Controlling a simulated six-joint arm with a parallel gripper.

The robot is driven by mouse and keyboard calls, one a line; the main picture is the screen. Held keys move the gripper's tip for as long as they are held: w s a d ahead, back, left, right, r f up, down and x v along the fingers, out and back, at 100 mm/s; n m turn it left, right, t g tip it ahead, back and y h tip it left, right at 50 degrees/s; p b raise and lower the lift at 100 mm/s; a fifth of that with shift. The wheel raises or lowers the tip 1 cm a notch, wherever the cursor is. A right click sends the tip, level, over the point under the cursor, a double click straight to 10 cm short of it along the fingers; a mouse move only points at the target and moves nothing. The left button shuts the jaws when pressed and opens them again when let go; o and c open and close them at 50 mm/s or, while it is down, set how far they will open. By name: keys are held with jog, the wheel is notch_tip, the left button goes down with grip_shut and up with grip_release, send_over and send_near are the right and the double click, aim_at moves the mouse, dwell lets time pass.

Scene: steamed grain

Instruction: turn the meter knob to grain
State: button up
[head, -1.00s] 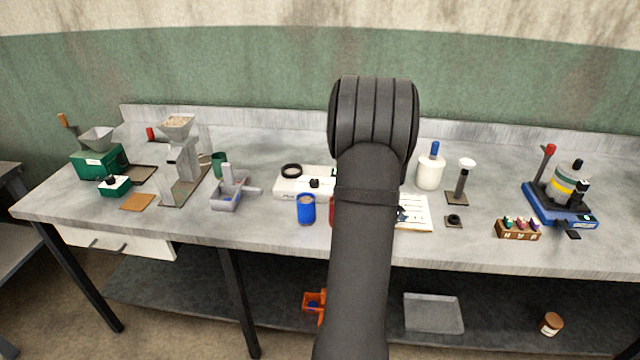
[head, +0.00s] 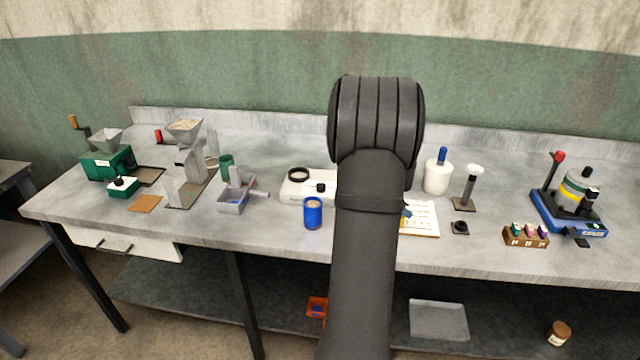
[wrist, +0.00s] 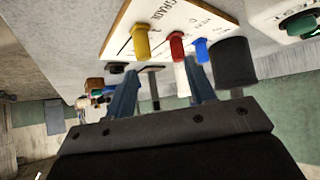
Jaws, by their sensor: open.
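My gripper (wrist: 165,92) shows in the wrist view with its blue fingers apart and nothing seen held. A white device (wrist: 268,14) with a green knob (wrist: 301,25) is at the upper right. I cannot tell for certain which part is the meter knob. In the head view my arm hides the gripper and covers part of the white device (head: 292,190) and the card (head: 425,216).
A blue cup (head: 313,214) stands left of my arm. A white bottle (head: 437,178), a stand (head: 468,190) and a rack of small bottles (head: 526,238) are to the right. A green mill (head: 107,163) and grey machine (head: 190,160) are left. The table's front strip is mostly clear.

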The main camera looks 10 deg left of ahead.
jog(key=w+a+r, duration=0.4)
jog(key=a, duration=0.1)
notch_tip(320, 180, up, 12)
jog(key=f+g+y, duration=0.1)
jog(key=g+y, duration=0.2)
send_over(320, 184)
jog(key=s+a, duration=0.5)
jog(key=x, duration=1.6)
jog(key=shift+s+f, duration=0.1)
jog(key=shift+f, duration=0.15)
jog(key=c, duration=1)
